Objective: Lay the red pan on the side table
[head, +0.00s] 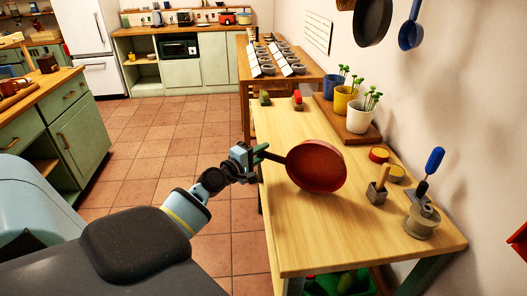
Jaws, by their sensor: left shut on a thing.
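The red pan (316,167) is over the left part of the light wooden side table (310,235), with its round bowl tilted towards me. I cannot tell whether the pan touches the table top. Its dark handle points left to my left gripper (256,154), which is shut on the handle at the table's left edge. My left arm reaches in from the lower left. My right gripper is not in view.
A board with blue, yellow and white plant pots (362,117) stands at the table's back right. Round tins (379,154), a small block with a wooden handle (377,191) and a blue-handled tool (433,163) stand on the right. The table's front is clear.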

